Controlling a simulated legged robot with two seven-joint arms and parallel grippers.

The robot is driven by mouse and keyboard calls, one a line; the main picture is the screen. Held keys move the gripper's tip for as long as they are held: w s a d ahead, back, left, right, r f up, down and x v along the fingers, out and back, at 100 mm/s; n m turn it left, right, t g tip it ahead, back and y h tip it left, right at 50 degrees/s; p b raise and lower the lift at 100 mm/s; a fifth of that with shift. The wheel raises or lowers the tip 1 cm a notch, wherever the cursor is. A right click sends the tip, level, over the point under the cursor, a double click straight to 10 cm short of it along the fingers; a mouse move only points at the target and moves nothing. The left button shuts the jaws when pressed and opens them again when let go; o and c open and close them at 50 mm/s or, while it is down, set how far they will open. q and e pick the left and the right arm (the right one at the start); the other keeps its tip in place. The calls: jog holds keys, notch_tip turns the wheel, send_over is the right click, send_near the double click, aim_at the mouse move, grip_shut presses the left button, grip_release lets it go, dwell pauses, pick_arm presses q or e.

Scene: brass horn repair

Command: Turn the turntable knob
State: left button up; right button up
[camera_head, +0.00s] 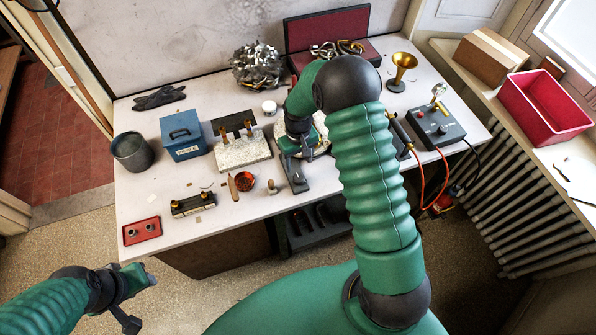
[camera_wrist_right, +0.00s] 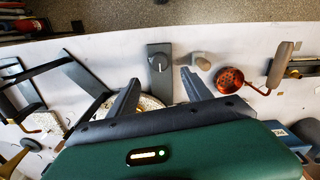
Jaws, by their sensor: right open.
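The turntable (camera_head: 319,129) is a round disc on the bench, mostly hidden behind my right arm in the head view. A dark grey control plate (camera_head: 298,184) sticks out from it toward the bench's front edge. In the right wrist view the knob (camera_wrist_right: 158,64) is a round dark dial with a pale line, on that plate. My right gripper (camera_wrist_right: 160,92) is open and empty, its two fingers spread on either side of the plate, short of the knob in the picture. Contact cannot be told. My left gripper (camera_head: 138,298) is open and empty, low at the left, off the bench.
A red ladle-like pan (camera_head: 245,181) and a small tan-topped piece (camera_head: 272,187) lie close to the plate. A pale block (camera_head: 242,152) and blue box (camera_head: 183,135) stand left. A grey control box (camera_head: 435,126) with cables stands right. The bench's front left is partly clear.

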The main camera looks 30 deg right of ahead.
jog(key=p, duration=0.1)
send_over(298, 177)
jog(key=f, duration=0.4)
jog(key=shift+w+a+f, duration=0.15)
jog(key=shift+w+f, duration=0.1)
jog(key=shift+w, duration=0.1)
jog(key=f, duration=0.2)
jog(key=s+f+p, duration=0.1)
jog(key=f, duration=0.1)
jog(key=shift+d+f, duration=0.3)
jog(key=shift+f, duration=0.1)
jog(key=shift+w+f, duration=0.3)
jog(key=shift+w, duration=0.05)
jog(key=shift+s+a+r, duration=0.15)
jog(key=shift+a+r, duration=0.05)
jog(key=c, duration=0.7)
jog(key=shift+d, duration=0.1)
grip_shut()
pick_arm(q)
jog(key=v, duration=0.2)
jog(key=shift+a+r, duration=0.1)
jog(key=shift+r, duration=0.25)
